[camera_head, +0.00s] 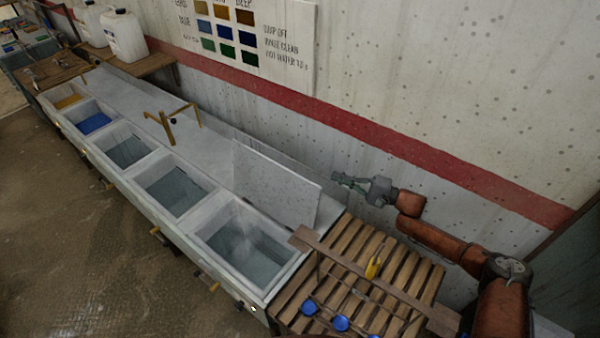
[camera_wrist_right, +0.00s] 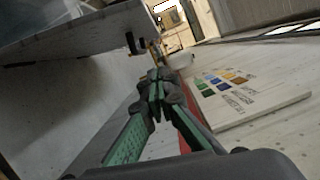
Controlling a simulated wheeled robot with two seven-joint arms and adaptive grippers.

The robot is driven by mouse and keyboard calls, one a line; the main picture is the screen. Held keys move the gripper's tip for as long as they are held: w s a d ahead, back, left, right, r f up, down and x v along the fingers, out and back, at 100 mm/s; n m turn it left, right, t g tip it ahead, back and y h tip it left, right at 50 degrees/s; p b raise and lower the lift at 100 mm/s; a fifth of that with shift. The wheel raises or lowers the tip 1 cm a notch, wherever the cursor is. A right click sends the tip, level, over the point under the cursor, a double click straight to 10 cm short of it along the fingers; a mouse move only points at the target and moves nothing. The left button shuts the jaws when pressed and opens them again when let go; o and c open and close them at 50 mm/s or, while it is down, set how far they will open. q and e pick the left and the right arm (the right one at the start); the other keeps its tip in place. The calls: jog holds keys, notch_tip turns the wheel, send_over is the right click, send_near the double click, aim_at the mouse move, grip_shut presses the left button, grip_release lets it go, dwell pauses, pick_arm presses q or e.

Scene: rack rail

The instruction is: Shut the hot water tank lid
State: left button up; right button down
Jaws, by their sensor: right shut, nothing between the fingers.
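The hot water tank lid (camera_head: 277,184) is a pale grey speckled panel. It stands raised, close to upright, along the back edge of the nearest open tank (camera_head: 213,229), which holds greyish water. My right gripper (camera_head: 338,178) is shut and empty. It is beyond the lid's right end, on the wall side, and appears apart from it. In the right wrist view the shut fingers (camera_wrist_right: 157,82) point along the gap between the wall and a pale panel (camera_wrist_right: 85,40), likely the lid, at upper left. My left gripper is not in view.
A row of open basins runs left, with blue (camera_head: 93,123) and yellow liquid farther off. A bent brass tap (camera_head: 172,124) stands behind them. A slatted wooden rack (camera_head: 350,255) with blue round items lies right. The wall with a colour chart (camera_head: 240,30) bounds the back.

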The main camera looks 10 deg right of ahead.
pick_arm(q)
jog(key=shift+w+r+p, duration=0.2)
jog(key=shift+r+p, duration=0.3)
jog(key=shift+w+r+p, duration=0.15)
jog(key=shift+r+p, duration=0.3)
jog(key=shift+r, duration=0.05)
pick_arm(e)
jog(key=w+a+r, duration=0.1)
jog(key=w+a, duration=0.1)
jog(key=a, duration=0.9)
jog(key=shift+w+a, duration=0.15)
jog(key=shift+a, duration=0.1)
jog(key=shift+r, duration=0.1)
